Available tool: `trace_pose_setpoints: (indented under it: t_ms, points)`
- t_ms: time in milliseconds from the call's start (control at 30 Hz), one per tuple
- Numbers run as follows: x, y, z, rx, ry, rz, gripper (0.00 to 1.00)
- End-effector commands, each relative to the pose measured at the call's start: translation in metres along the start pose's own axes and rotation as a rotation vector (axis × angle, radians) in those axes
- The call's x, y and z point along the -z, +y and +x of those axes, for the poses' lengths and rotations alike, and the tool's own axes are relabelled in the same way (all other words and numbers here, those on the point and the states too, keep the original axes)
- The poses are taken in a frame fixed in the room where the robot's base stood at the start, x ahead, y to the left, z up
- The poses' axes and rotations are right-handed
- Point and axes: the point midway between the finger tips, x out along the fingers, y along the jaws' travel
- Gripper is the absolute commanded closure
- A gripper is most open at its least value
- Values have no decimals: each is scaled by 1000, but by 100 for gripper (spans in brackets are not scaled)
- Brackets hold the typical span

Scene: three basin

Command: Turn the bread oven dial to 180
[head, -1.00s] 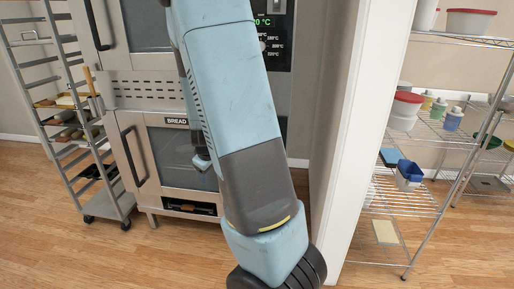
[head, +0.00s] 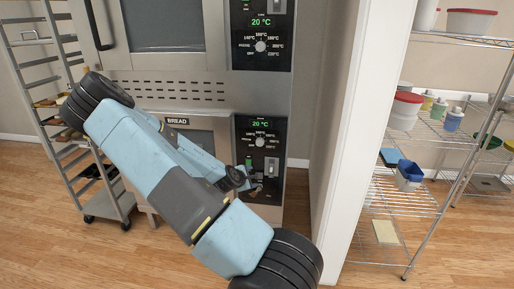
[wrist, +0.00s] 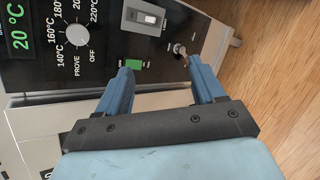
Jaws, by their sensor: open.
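The bread oven (head: 199,137), labelled BREAD, is the lower oven, partly hidden behind my arm. Its black control panel shows a green 20 °C display (head: 262,124) above a round grey dial (head: 260,142). In the wrist view the dial (wrist: 76,36) is at the upper left, ringed by marks including OFF, PROVE, 140, 160 and 180. I cannot tell where its pointer sits. My gripper (wrist: 160,68) is open and empty, in front of the panel's lower part, apart from the dial. In the head view my gripper (head: 254,187) is below the dial, small and partly unclear.
Near the fingers are a green switch (wrist: 134,65), a key (wrist: 180,50) and a white rocker switch (wrist: 146,18). An upper oven has a similar dial (head: 260,46). A rack trolley (head: 106,205) stands left; a white wall edge (head: 365,130) and wire shelves (head: 405,200) stand right.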

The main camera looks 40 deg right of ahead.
Motion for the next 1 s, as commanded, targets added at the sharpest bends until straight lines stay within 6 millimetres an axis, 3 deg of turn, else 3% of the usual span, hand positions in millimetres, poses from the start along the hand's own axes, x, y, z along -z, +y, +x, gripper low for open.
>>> trace_pose_setpoints:
  t_ms: [300,600,833,1000]
  points:
    - [-22,24,26,-250,-147,-373,32]
    - [-25,55,27,-461,-261,-683,32]
    - [-22,66,24,-528,-296,-777,32]
    - [-23,73,34,-532,-299,-782,32]
